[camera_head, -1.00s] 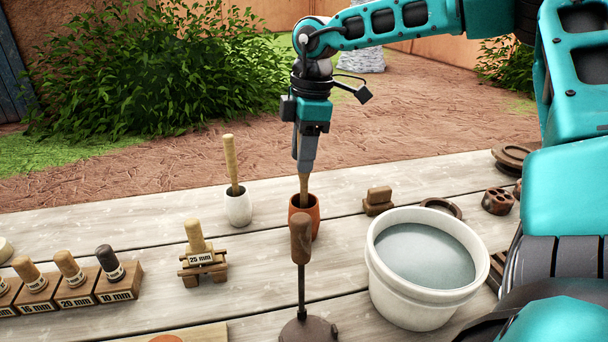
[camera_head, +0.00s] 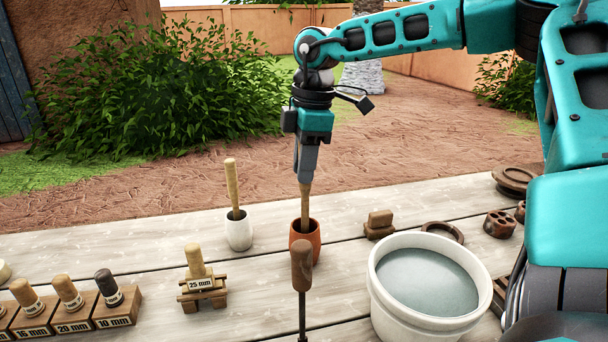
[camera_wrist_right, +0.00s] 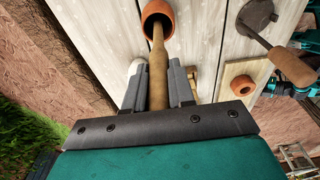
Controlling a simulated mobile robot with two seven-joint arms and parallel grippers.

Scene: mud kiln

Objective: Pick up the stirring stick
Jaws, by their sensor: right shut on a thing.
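The wooden stirring stick (camera_head: 305,203) stands in a small terracotta cup (camera_head: 314,238) on the table. My right gripper (camera_head: 306,180) is above the cup and shut on the stick's upper part. In the right wrist view the stick (camera_wrist_right: 157,75) runs between the two fingers of my right gripper (camera_wrist_right: 158,88), and its far end goes into the terracotta cup (camera_wrist_right: 157,12). The stick's lower end is hidden inside the cup. A second wooden stick (camera_head: 232,184) leans in a white cup (camera_head: 239,230) to the left. My left gripper is not in view.
A white bucket of grey liquid (camera_head: 376,289) stands at the right front. A tool with an upright brown handle (camera_head: 302,264) is in front of the terracotta cup. A labelled 25 mm piece (camera_head: 197,262) and several labelled blocks stand at the left.

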